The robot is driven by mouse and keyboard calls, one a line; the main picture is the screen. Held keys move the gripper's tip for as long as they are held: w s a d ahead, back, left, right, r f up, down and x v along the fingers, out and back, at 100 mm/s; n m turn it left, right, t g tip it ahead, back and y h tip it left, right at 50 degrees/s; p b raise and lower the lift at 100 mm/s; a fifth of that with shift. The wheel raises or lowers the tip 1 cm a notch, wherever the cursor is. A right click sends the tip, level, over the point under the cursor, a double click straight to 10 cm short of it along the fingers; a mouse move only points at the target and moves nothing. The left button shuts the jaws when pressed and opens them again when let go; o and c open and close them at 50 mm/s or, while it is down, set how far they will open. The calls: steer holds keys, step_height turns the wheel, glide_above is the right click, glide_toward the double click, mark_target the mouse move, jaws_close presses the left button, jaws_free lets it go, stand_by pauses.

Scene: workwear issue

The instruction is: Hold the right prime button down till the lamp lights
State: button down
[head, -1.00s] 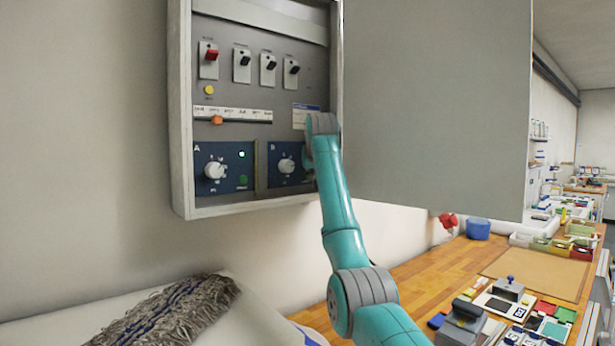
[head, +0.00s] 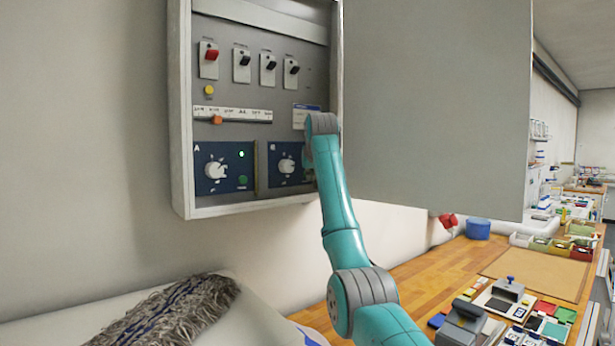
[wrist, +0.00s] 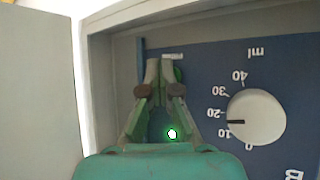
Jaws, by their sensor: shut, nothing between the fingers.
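The right dosing panel B (head: 283,181) is dark blue with a white knob (wrist: 256,117), seen upside down in the wrist view. My gripper (wrist: 160,66) is shut and empty, in front of this panel. Its fingertips overlap the green prime button (wrist: 179,74), which shows only partly beside them. I cannot tell whether they press on it. In the head view my arm hides panel B's button and lamp, and my fingertips are out of sight.
Left panel A (head: 207,185) has its own lit green lamp (head: 242,154) and green button (head: 242,180). The cabinet's side wall (wrist: 108,85) is close beside my gripper. The open door (head: 440,100) stands right of my arm. A mop head (head: 170,312) lies below.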

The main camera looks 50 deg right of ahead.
steer(key=shift+s, duration=0.1)
steer(key=shift+s+a, duration=0.2)
steer(key=shift+s, duration=0.5)
steer(key=shift+s+a, duration=0.2)
steer(key=shift+s, duration=0.6)
steer(key=shift+s+a, duration=0.2)
steer(key=shift+s, duration=0.65)
steer(key=shift+s+a, duration=0.2)
steer(key=shift+s, duration=0.6)
